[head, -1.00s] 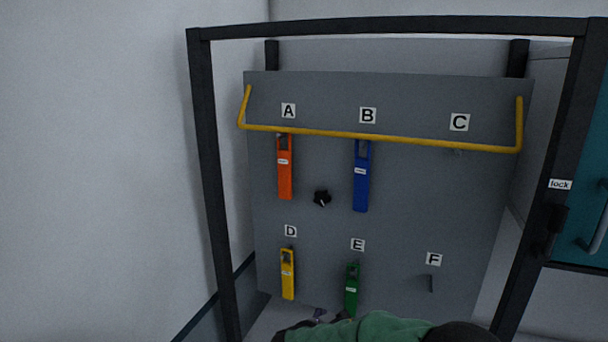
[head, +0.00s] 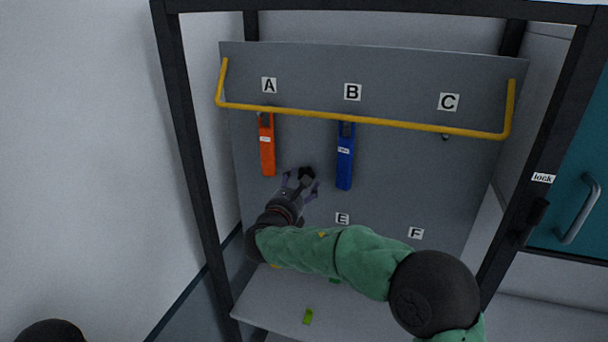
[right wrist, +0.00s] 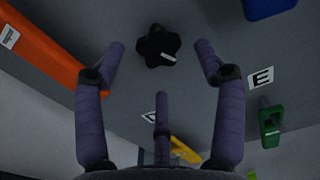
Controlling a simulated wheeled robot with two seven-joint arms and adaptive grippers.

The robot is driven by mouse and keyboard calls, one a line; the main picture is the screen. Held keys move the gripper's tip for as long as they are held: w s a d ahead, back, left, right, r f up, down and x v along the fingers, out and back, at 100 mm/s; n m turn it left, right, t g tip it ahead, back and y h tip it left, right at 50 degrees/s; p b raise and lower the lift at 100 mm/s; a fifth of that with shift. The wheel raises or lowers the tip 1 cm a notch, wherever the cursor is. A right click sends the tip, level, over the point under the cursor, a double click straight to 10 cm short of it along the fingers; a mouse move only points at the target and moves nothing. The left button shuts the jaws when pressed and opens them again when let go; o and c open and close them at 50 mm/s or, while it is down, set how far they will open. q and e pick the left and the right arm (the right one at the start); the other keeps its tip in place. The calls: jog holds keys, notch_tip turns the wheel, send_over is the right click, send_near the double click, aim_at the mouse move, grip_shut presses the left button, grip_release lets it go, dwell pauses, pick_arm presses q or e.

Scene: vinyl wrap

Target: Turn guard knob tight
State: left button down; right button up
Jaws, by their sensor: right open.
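The guard knob is a black star-shaped knob (head: 307,173) with a white mark, on the grey panel (head: 420,185) between the orange and blue tools. In the right wrist view the knob (right wrist: 155,43) sits between and just beyond the tips of my two outer fingers, its white mark pointing right and slightly down. My right gripper (head: 302,183) is open in front of the knob, and its purple fingers (right wrist: 160,55) show a gap on both sides of it. I cannot tell whether any finger touches it. My left gripper is not in view.
A yellow bar (head: 360,119) crosses the panel above an orange tool (head: 267,150) and a blue tool (head: 344,160). Yellow (right wrist: 185,150) and green (right wrist: 270,125) tools hang below, mostly behind my arm in the head view. A black frame (head: 190,150) surrounds the panel.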

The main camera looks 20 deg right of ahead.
jog(key=shift+p+x, duration=0.4)
jog(key=shift+x, duration=1.55)
jog(key=shift+c, duration=0.3)
